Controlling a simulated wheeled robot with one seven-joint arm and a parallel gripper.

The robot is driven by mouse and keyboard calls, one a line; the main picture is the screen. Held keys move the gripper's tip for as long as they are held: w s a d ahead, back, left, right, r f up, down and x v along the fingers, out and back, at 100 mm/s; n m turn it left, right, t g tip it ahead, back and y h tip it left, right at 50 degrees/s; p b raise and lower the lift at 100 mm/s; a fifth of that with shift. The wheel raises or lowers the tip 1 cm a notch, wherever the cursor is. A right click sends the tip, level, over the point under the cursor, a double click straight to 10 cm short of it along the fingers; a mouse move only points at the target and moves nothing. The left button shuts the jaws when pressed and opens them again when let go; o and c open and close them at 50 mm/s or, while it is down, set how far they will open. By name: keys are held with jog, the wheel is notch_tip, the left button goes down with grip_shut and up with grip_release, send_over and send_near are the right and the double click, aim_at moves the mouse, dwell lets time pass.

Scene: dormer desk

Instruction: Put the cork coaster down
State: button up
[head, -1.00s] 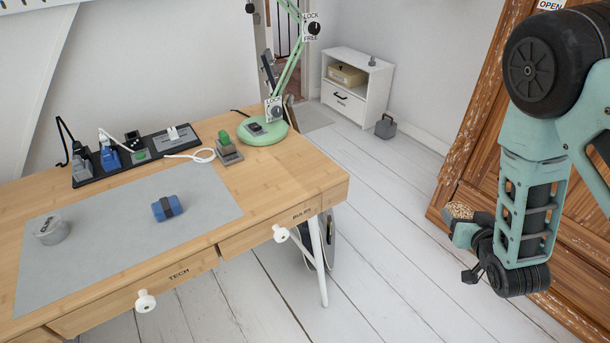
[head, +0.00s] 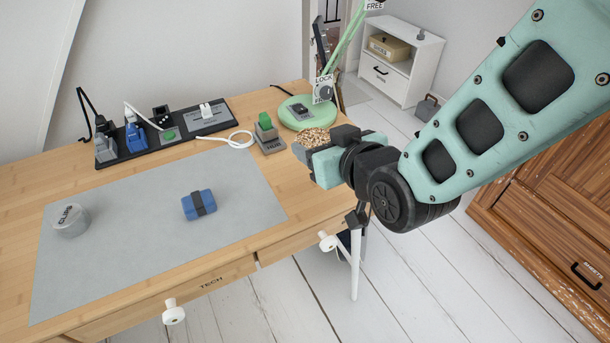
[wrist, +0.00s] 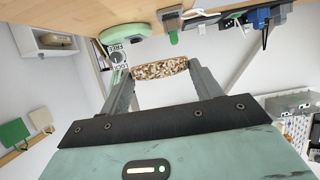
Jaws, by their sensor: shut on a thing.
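The cork coaster (head: 314,138) is a speckled brown disc. My gripper (head: 308,150) is shut on it at the right end of the desk, close to the lamp base. In the wrist view the coaster (wrist: 160,69) spans between the two fingers, seen nearly edge-on. The wooden desk top (head: 150,280) lies below and to the left; I cannot tell the exact gap between coaster and desk. Part of the coaster's far side is hidden by my gripper in the head view.
A grey mat (head: 130,240) holds a blue strapped block (head: 199,204) and a round grey tin (head: 71,220). A power strip (head: 165,133), a hub with a green piece (head: 268,137) and a green lamp base (head: 306,112) stand along the back. The front left of the mat is clear.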

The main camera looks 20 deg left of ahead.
aim_at(316, 192)
jog(key=shift+s+a+f, duration=0.25)
jog(key=shift+a+f, duration=0.05)
notch_tip(316, 192, down, 9)
jog(key=shift+f+b, duration=0.1)
jog(key=shift+b, duration=0.5)
jog(key=shift+f, duration=0.15)
jog(key=o, duration=1)
jog(key=shift+r, duration=0.2)
